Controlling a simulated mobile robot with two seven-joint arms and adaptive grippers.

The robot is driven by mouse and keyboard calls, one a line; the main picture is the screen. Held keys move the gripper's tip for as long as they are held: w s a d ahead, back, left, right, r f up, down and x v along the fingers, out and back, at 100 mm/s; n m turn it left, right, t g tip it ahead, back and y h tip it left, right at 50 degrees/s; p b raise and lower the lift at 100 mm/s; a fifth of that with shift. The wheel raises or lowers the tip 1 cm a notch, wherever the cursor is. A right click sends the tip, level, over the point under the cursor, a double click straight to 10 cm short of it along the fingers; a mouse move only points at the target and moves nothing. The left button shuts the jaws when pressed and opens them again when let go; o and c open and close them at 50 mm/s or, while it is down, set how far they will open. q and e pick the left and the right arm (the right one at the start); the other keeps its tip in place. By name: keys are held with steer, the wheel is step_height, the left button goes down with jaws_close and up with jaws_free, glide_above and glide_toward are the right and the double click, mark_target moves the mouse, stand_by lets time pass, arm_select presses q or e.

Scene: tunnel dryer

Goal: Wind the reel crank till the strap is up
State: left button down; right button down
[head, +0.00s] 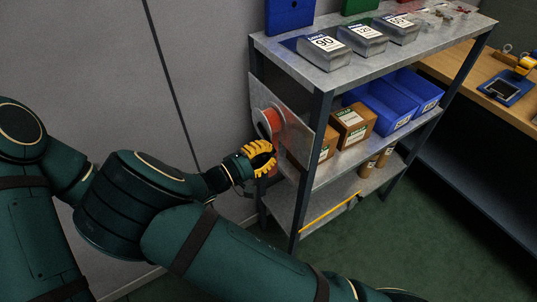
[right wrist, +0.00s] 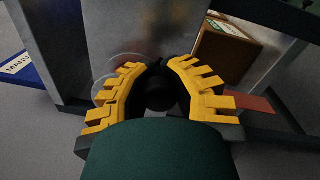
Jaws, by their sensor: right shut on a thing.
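The reel (head: 270,122), with an orange-red core and clear round flanges, is mounted on a grey plate at the left end of the metal shelf unit. My right gripper (head: 260,158) is just below the reel, its yellow fingers shut on the dark crank knob. In the right wrist view the black knob (right wrist: 160,95) sits between the two fingers. A clear flange (right wrist: 108,90) shows beside the left finger. A reddish flat piece, seemingly the strap (right wrist: 257,105), shows right of the fingers; most of it is hidden. My left gripper is not in view.
The shelf unit (head: 322,140) holds grey labelled boxes (head: 362,38) on top, and cardboard boxes (head: 352,125) and blue bins (head: 385,102) on the middle shelf. A wooden bench (head: 480,85) stands at right. A grey wall is close on the left.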

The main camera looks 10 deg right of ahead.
mark_target(265, 127)
steer(key=shift+a+f+m, duration=0.25)
steer(key=shift+m, duration=0.05)
stand_by(0.4)
steer(key=c, duration=0.7)
jaws_free()
steer(key=shift+a, duration=0.1)
steer(key=shift+r, duration=0.15)
step_height(265, 127, up, 9)
steer(key=shift+w+r, duration=0.1)
steer(key=shift+r, duration=0.35)
